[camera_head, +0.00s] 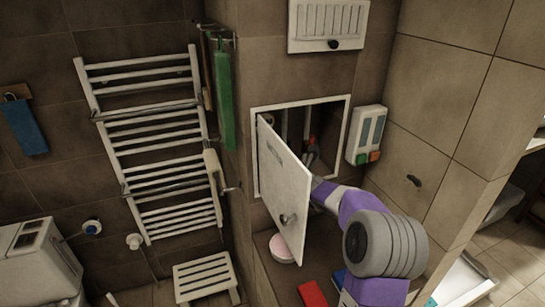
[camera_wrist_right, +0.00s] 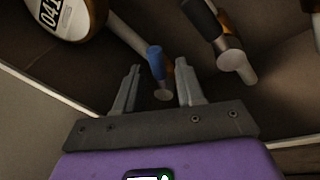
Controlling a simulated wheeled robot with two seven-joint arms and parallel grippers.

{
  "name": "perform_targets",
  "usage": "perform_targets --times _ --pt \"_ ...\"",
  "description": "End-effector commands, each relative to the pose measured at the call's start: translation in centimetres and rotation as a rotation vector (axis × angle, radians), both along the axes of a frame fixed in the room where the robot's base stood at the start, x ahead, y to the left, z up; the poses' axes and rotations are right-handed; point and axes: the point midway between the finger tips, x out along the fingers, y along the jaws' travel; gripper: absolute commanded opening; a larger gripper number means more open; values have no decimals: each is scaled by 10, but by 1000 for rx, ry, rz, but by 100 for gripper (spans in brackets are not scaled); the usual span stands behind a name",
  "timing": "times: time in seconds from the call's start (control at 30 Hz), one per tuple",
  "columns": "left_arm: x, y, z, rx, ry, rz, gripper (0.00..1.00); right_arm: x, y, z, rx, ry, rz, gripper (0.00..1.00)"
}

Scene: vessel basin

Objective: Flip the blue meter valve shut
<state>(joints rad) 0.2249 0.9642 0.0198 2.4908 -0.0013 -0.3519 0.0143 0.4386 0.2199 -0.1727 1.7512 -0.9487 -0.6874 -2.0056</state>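The blue valve handle (camera_wrist_right: 155,62) shows in the right wrist view, with a pale round end below it. It appears in the gap between the two fingers of my right gripper (camera_wrist_right: 159,66). The fingers are open, with space visible on both sides of the handle; I cannot tell how deep it sits between them. In the head view my right arm reaches into the open wall cabinet (camera_head: 352,103), and the fingertips and blue valve are not clear there. A round meter (camera_wrist_right: 74,14) with dark digits is at the upper left of the wrist view. My left gripper is not in view.
The white cabinet door (camera_head: 284,185) stands open left of my arm. A second valve with a dark handle (camera_wrist_right: 201,17) is right of the blue one. A white dispenser (camera_head: 367,134) hangs right of the opening.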

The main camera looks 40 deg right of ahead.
Motion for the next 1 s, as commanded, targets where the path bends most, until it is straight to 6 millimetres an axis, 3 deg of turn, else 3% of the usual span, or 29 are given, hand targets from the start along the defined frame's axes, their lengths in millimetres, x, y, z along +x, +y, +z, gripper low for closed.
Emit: perform_targets --times 0.1,0.37,0.73,1.0 --pt "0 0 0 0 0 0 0 0 0 0 0 0 0 38" --pt "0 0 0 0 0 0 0 0 0 0 0 -1 -1 0" --pt "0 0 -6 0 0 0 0 -1 -1 -2 24 -10 -1 0" --pt "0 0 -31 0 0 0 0 -2 -4 -7 159 -56 -1 0"
